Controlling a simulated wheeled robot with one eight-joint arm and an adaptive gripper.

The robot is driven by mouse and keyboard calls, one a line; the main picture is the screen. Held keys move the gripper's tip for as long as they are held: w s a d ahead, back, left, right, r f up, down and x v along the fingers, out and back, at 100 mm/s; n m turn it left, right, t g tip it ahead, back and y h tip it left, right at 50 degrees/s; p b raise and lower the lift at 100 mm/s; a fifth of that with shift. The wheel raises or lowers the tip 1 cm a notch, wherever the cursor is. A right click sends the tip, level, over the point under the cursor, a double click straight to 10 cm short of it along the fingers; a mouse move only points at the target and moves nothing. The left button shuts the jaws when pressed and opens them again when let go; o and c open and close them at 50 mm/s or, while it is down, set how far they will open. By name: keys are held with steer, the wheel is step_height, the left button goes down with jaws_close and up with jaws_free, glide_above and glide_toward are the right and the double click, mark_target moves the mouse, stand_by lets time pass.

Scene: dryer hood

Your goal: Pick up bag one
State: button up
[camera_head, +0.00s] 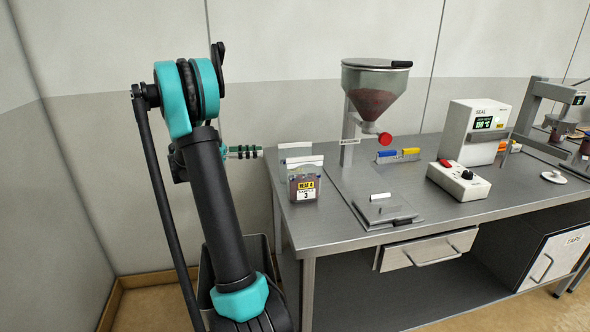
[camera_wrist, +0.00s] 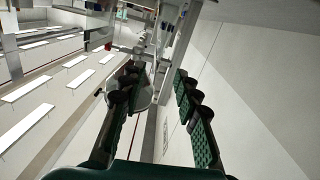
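A clear bag (camera_head: 304,185) with dark contents and a yellow and white label stands upright at the left end of the steel bench (camera_head: 335,222). The label shows a large 3; I cannot tell whether this is bag one. My gripper (camera_head: 252,152) is to the left of the bag and a little higher, apart from it, pointing right. In the wrist view my gripper (camera_wrist: 157,88) has its two fingers spread with nothing held between them. I cannot make out the bag clearly in the wrist view.
A hopper (camera_head: 376,90) with a red knob stands behind the bag to the right. A flat plate (camera_head: 390,211), a heat sealer (camera_head: 475,130) and a control box (camera_head: 459,181) are farther right. A grey bin (camera_head: 262,255) stands beside the bench's left end.

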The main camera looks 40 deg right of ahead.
steer(key=m, duration=0.1)
glide_toward(304, 145)
steer(key=shift+g, duration=0.4)
steer(key=d, duration=0.1)
steer(key=s+d, duration=0.1)
steer(key=d, duration=0.1)
steer(key=d+f, duration=0.1)
steer(key=shift+s+d, duration=0.2)
steer(key=shift+s, duration=0.15)
steer(key=shift+r+x, duration=0.1)
steer(key=shift+x, duration=1.25)
steer(key=shift+r+x, duration=0.15)
steer(key=shift+x, duration=1.15)
steer(key=shift+a, duration=0.1)
jaws_close()
